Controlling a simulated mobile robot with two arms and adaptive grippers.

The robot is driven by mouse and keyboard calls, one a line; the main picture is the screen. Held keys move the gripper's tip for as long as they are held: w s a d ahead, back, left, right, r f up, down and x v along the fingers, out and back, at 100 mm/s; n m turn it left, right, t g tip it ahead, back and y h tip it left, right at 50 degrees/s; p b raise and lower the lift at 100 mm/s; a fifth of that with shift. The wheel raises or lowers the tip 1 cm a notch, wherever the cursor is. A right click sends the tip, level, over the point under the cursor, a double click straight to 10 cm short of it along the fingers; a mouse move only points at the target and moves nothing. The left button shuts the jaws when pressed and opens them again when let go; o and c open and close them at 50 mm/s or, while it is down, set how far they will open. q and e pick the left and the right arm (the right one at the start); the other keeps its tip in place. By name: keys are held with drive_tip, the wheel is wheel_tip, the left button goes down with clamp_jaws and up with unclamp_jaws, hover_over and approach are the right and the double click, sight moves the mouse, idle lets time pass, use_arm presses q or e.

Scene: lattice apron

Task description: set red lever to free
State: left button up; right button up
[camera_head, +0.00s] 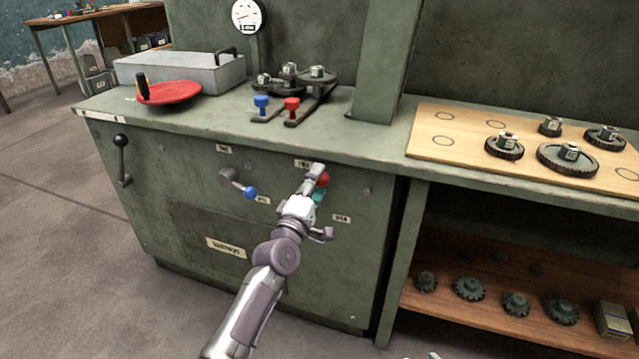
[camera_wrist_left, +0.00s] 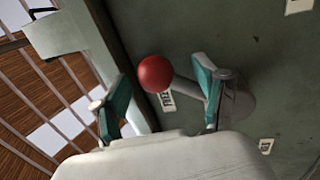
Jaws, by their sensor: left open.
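The red lever is on the green cabinet's front panel; its red ball knob (camera_head: 324,180) shows just right of my left gripper (camera_head: 316,187) in the head view. In the left wrist view the red knob (camera_wrist_left: 155,73) sits between the two spread teal-lined fingers of my left gripper (camera_wrist_left: 160,88), with space on both sides. A short grey lever arm runs from the knob to a round hub (camera_wrist_left: 236,100), partly behind the right finger. A small label reading FREE (camera_wrist_left: 168,103) lies beside the lever arm. Only a sliver of what may be my right gripper (camera_head: 434,356) shows at the bottom edge.
A blue-knobbed lever (camera_head: 250,192) is left of my gripper on the same panel, and a dark-handled lever (camera_head: 122,160) is farther left. Small blue (camera_head: 262,102) and red (camera_head: 291,104) handles stand on the worktop above. A wooden board with gears (camera_head: 460,125) is at right.

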use_arm(q)
drive_tip(key=shift+a+f, duration=0.1)
drive_tip(key=shift+f, duration=0.05)
drive_tip(key=shift+s, duration=0.25)
drive_tip(key=v, duration=1.1)
drive_tip(key=shift+s+a, duration=0.15)
drive_tip(key=shift+s, duration=0.1)
drive_tip(key=shift+f, duration=0.15)
